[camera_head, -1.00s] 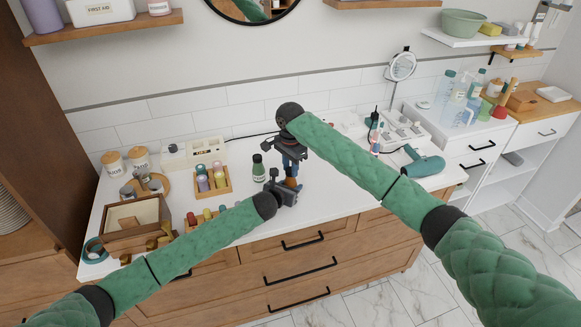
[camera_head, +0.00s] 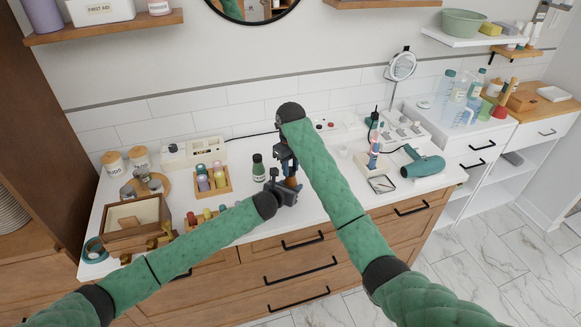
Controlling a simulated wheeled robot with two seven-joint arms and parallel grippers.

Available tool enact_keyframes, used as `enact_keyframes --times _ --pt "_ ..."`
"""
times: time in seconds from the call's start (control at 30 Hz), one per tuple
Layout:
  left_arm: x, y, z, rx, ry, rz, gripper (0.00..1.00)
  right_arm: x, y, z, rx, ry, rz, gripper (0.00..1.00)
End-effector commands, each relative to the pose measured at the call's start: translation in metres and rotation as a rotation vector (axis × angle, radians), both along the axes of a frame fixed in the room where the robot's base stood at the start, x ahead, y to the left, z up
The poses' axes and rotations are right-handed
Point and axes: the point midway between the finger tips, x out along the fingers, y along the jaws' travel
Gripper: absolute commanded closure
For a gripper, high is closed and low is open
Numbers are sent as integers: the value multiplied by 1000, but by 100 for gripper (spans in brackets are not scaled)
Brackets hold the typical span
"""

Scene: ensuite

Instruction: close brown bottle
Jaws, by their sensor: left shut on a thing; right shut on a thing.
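The brown bottle (camera_head: 291,182) stands upright over the white counter, mostly hidden between my two grippers; only a small brown patch shows. My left gripper (camera_head: 289,188) comes in low from the left and is shut on the bottle's body. My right gripper (camera_head: 288,166) points down from above and is shut at the bottle's top. The cap itself is hidden by the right gripper's fingers, so I cannot tell how it sits on the neck.
A green bottle (camera_head: 258,168) stands close by on the left. A wooden rack of small bottles (camera_head: 212,181) and an open wooden box (camera_head: 137,222) are further left. A teal hair dryer (camera_head: 422,164) and a small tray (camera_head: 381,184) lie to the right.

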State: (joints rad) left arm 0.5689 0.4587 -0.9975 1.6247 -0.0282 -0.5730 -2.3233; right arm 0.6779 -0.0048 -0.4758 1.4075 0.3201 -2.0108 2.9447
Motion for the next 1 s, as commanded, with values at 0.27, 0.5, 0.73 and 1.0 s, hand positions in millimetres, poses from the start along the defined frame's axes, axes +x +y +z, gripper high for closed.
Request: enact_keyframes --times 0.27,0.5,0.73,1.0 --pt "-2 -2 -1 0 1 -3 100 1 1 2 1 -4 -47 92" --pt "-2 -2 -1 0 1 -3 100 1 0 2 1 -4 -45 50" --pt "-1 -1 -1 0 1 -2 100 1 0 1 0 -2 -44 52" --pt "-1 0 -1 0 1 -1 100 4 3 7 2 -14 94 52"
